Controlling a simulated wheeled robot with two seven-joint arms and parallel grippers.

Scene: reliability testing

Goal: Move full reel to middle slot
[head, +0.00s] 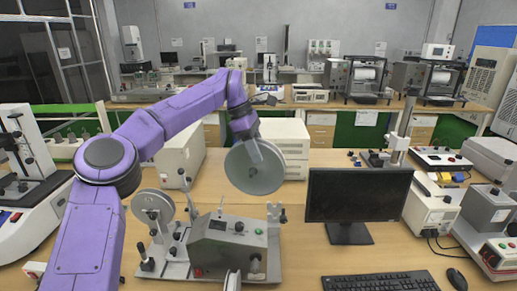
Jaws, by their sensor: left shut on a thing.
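My left gripper (257,148) is shut on a large grey reel (260,180). It holds the reel in the air, with the disc face turned mostly toward me, above and behind the grey control box (227,247) of the bench machine. A second, smaller reel (153,206) is mounted upright at the machine's left side. I cannot tell which spot is the middle slot.
A black monitor (358,196) stands right of the machine, with a keyboard (380,282) and mouse (457,279) in front. White cabinets (286,131) stand behind the held reel. Small guide posts (274,215) rise from the machine's right side.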

